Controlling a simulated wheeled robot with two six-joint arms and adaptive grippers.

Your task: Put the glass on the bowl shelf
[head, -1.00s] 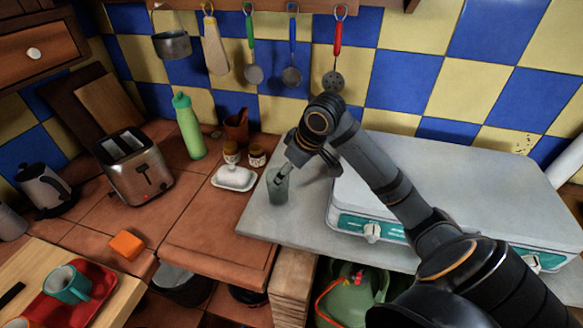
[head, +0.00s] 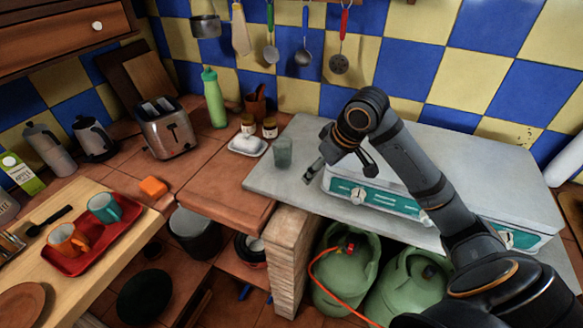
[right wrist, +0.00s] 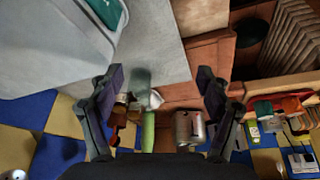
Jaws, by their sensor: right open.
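A translucent grey-green glass (head: 282,152) stands upright on the grey slab left of the stove. My right gripper (head: 342,172) is open and empty, just right of the glass and apart from it in the head view. In the right wrist view the glass (right wrist: 142,80) shows beyond the open right gripper (right wrist: 160,76), nearer the left finger. A low shelf (head: 230,262) under the tiled counter holds dark round bowls or pots (head: 250,248); I cannot tell whether it is the bowl shelf. My left gripper is not in view.
A butter dish (head: 248,147) and two small jars stand left of the glass. A toaster (head: 165,128), a green bottle (head: 214,98) and a red tray (head: 95,245) with cups are farther left. The stove (head: 450,170) fills the right. Green gas cylinders (head: 345,270) stand below.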

